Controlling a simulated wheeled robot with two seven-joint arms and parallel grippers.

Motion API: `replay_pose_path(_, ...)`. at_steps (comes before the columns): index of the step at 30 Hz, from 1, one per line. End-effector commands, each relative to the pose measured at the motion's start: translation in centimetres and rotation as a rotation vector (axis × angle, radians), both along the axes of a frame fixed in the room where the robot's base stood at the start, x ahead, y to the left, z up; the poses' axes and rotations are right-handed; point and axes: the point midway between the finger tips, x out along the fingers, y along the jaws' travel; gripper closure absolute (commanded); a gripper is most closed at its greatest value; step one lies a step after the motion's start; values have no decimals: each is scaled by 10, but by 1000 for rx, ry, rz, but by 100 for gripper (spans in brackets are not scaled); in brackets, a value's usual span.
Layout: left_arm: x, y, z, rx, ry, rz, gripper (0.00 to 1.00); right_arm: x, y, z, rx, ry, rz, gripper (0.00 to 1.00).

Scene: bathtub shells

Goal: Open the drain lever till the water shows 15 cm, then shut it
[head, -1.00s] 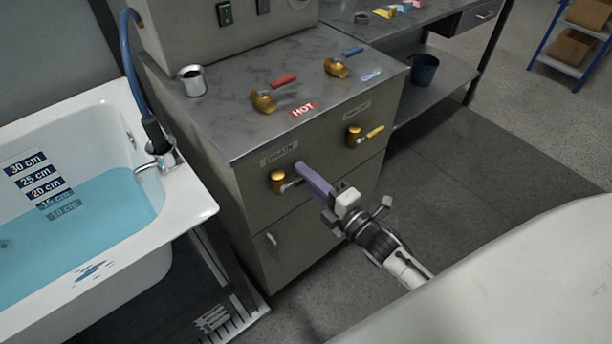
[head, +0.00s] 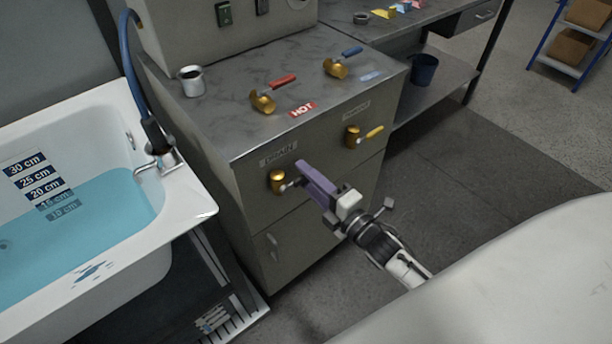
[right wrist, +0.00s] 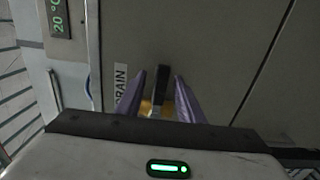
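The gold drain valve (head: 277,182) is on the cabinet's front under the DRAIN label (head: 279,154). Its lever points right, toward my right gripper (head: 303,170). In the right wrist view the lever's dark handle (right wrist: 160,85) stands between the gripper's two purple fingers (right wrist: 160,80), with a gap on each side; the gripper is open around it. The white bathtub (head: 190,216) at left holds blue water (head: 85,235). The 15 cm and 10 cm labels look under water; the surface is near the lower edge of the 20 cm label (head: 45,188). My left gripper is not in view.
A second gold valve with a yellow lever (head: 375,132) is on the cabinet front at right. Red (head: 284,81) and blue (head: 352,52) levers and a metal cup (head: 192,81) are on the cabinet top (head: 230,115). The floor right of the cabinet is clear.

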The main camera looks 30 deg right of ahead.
Motion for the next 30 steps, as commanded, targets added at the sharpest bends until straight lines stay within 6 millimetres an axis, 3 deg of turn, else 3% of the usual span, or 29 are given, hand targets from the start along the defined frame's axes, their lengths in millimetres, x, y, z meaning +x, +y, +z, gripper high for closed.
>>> replay_pose_path(9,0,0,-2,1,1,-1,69,-59,-11,-2,-2,4,0,66)
replay_pose_path(15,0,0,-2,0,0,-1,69,-87,-17,-1,-2,2,0,66)
replay_pose_path(30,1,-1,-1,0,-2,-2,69,-96,-18,0,-2,0,0,66)
